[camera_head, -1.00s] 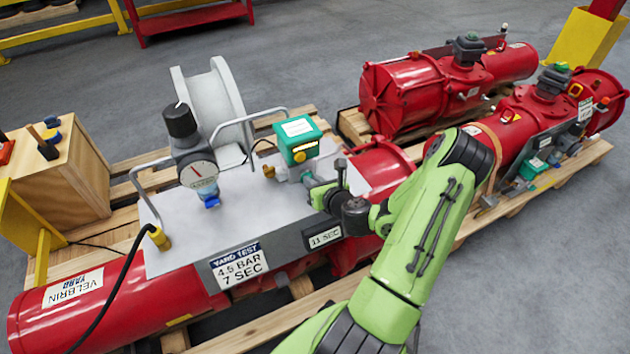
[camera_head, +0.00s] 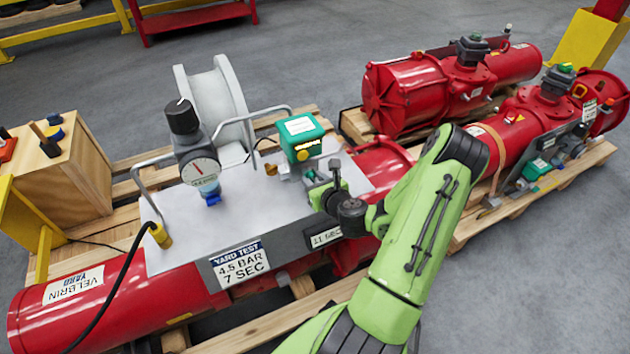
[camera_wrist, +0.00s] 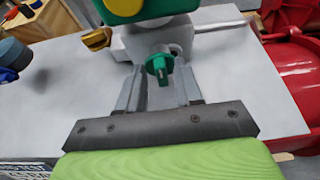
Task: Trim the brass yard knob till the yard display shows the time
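My gripper (camera_head: 318,181) is over the right part of the grey plate. In the wrist view its two fingers (camera_wrist: 158,80) stand apart, with a small green knob (camera_wrist: 160,68) between and just beyond their tips; contact is not clear. A brass knob (camera_wrist: 96,38) is left of the fingers, beside the valve body; it also shows in the head view (camera_head: 271,169), left of the gripper. The display (camera_head: 325,237) on the plate's front edge reads 11 SEC, partly shaded or covered by my wrist. The yard test placard (camera_head: 240,265) reads 4.5 BAR 7 SEC.
A green box (camera_head: 300,127) with a yellow button stands just behind the gripper. A dial gauge with a black knob (camera_head: 182,116) and metal hoop handles (camera_head: 240,118) rise at the left. Red actuators (camera_head: 420,90) lie on pallets at the right. The plate's middle (camera_head: 245,210) is clear.

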